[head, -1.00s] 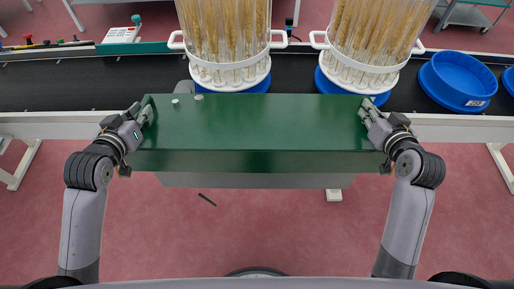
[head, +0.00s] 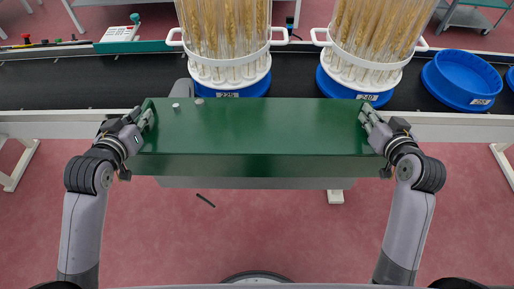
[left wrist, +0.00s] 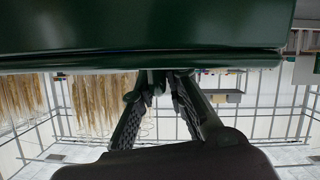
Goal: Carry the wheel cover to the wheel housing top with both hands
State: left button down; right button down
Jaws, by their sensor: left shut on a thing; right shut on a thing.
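The wheel cover (head: 255,130) is a long green box-like lid, held level between my two arms in the head view. My left gripper (head: 146,116) is shut on its left end, and my right gripper (head: 366,115) is shut on its right end. In the left wrist view the green cover (left wrist: 140,25) fills the top of the picture, with the fingers of my left gripper (left wrist: 165,85) at its edge. Below the cover a grey body (head: 245,182) shows in part; I cannot tell whether this is the wheel housing top, as the cover hides most of it.
A black conveyor (head: 60,85) runs across behind the cover. On it stand two white-rimmed holders of wheat ears (head: 225,70) (head: 365,72) on blue bases, close behind the cover. An empty blue tub (head: 462,78) sits at the right.

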pick_arm(q)
jog(key=shift+d+f+b, duration=0.2)
jog(key=shift+f+b, duration=0.4)
jog(key=shift+b, duration=0.05)
pick_arm(e)
jog(key=shift+a+f, duration=0.25)
jog(key=shift+f, duration=0.45)
pick_arm(q)
jog(key=c, duration=2.1)
grip_release()
jog(key=shift+f, duration=0.15)
pick_arm(e)
jog(key=c, duration=2.1)
grip_release()
jog(key=shift+f, duration=0.15)
pick_arm(q)
jog(key=o, duration=0.4)
jog(key=shift+s+a, duration=0.1)
pick_arm(e)
jog(key=o, duration=0.4)
jog(key=shift+d, duration=0.1)
pick_arm(q)
jog(key=shift+o, duration=0.6)
pick_arm(e)
jog(key=shift+o, duration=0.2)
jog(key=shift+d, duration=0.1)
